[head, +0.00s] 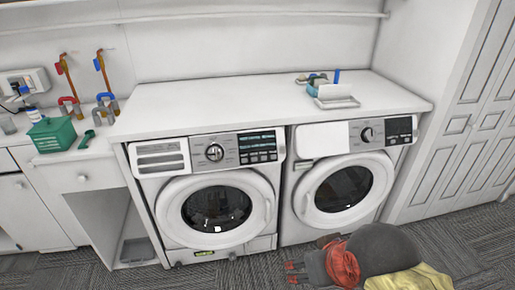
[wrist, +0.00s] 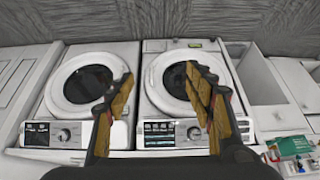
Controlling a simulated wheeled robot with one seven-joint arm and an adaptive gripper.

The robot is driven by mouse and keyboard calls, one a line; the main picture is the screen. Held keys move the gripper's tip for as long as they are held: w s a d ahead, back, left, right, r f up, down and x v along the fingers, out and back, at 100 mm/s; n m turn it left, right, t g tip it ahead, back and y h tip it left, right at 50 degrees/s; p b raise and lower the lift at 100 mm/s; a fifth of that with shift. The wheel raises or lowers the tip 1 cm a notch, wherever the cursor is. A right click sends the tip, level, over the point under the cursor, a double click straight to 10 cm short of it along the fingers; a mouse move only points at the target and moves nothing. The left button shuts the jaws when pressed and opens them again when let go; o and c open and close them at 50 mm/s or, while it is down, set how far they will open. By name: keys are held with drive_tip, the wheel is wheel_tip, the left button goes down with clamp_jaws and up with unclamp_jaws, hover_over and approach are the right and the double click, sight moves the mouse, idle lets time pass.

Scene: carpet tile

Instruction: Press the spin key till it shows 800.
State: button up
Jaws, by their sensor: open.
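The left washing machine (head: 218,200) has a round door, a knob (head: 214,152) and a dark display panel (head: 257,141) with a row of small keys (head: 257,157) beneath it. The display text and key labels are too small to read, so I cannot tell which is the spin key or what value shows. The wrist view is turned over; this machine's panel (wrist: 158,129) appears low in it, between the fingers. My gripper (wrist: 158,75) is open and empty, apart from the panel. In the head view my gripper (head: 292,273) is low, in front of the machines.
A second front-loader (head: 340,190) stands at the right. The white countertop (head: 200,112) above holds a tray (head: 337,101) with small items. A green box (head: 52,134) sits on the left counter near taps. Carpeted floor (head: 460,240) is open at right.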

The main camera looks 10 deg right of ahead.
drive_tip(key=c, duration=0.3)
clamp_jaws()
idle(0.5)
idle(1.3)
